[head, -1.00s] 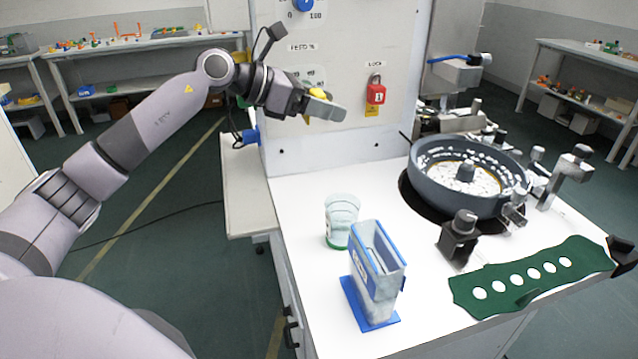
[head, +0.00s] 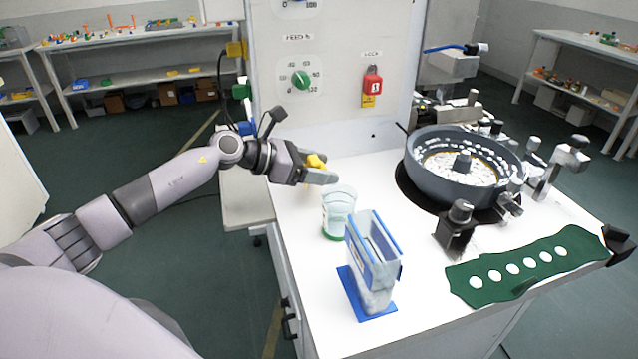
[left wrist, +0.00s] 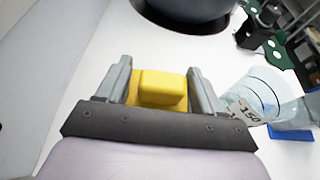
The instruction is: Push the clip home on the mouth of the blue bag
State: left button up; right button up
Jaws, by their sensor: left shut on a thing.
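My left gripper (head: 322,172) is shut on a yellow piece (head: 316,161), which may be the clip. In the left wrist view the yellow piece (left wrist: 162,90) sits between the two grey fingers. The gripper is at the back left of the white worktop, behind the clear cup and apart from the bag. A pale bag with blue edges (head: 368,290) stands upright on a blue base (head: 381,311). Its long, narrow mouth faces up. A clip on the mouth cannot be made out. My right gripper is not in view.
A clear cup (head: 338,208) with a green bottom stands between the gripper and the bag. A round feeder bowl (head: 437,183), a black clamp (head: 455,232) and a green holed strip (head: 505,288) lie to the right. The panel with a red lock (head: 372,81) rises behind.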

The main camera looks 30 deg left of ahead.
aim_at(319, 194)
pick_arm(q)
jog(key=shift+f, duration=2)
jog(key=shift+f+b, duration=0.3)
jog(key=shift+b, duration=0.1)
jog(key=o, duration=1)
jog(key=shift+r, duration=0.1)
